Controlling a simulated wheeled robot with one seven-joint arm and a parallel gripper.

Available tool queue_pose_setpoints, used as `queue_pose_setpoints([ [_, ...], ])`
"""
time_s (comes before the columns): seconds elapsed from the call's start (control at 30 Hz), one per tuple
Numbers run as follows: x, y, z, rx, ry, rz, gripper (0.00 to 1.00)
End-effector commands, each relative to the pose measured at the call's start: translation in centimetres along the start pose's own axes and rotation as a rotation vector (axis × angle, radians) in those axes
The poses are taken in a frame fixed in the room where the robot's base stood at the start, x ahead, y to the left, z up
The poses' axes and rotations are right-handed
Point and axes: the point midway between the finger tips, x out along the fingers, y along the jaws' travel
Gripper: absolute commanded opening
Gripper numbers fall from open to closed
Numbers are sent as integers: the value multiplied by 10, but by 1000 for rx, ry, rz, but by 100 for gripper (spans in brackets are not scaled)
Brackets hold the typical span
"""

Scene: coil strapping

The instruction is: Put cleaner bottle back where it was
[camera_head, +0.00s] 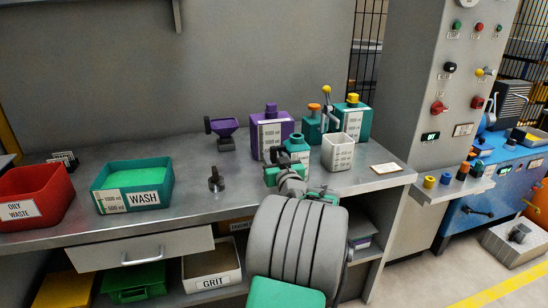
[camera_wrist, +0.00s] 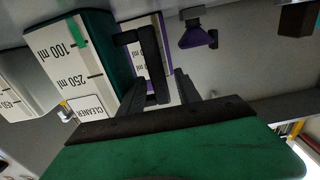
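A teal bottle (camera_head: 297,145) with a white, graduated front stands upright on the bench just beyond my gripper (camera_head: 275,174). In the wrist view this teal bottle (camera_wrist: 75,60) appears inverted, close beside my dark fingers (camera_wrist: 155,80). Larger teal containers, one with a yellow cap (camera_head: 353,97) and one with an orange cap (camera_head: 314,107), stand behind.
A purple container (camera_head: 271,135) stands behind my gripper, with a white beaker (camera_head: 338,152) to the right. A purple hopper (camera_head: 223,130), a dark fitting (camera_head: 216,181) and a green WASH bin (camera_head: 132,199) are left. A small placard (camera_head: 386,168) lies near the bench's right end, with bare surface around it.

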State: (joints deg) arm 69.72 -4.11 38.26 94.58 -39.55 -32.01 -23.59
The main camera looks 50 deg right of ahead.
Motion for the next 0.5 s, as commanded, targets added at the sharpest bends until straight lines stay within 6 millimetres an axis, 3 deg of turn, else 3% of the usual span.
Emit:
queue_pose_setpoints([
  [0.23,0,0,-6,0,0,0,40],
  [0.37,-24,2,-2,0,0,4,40],
  [0.5,-62,2,-2,0,2,6,40],
])
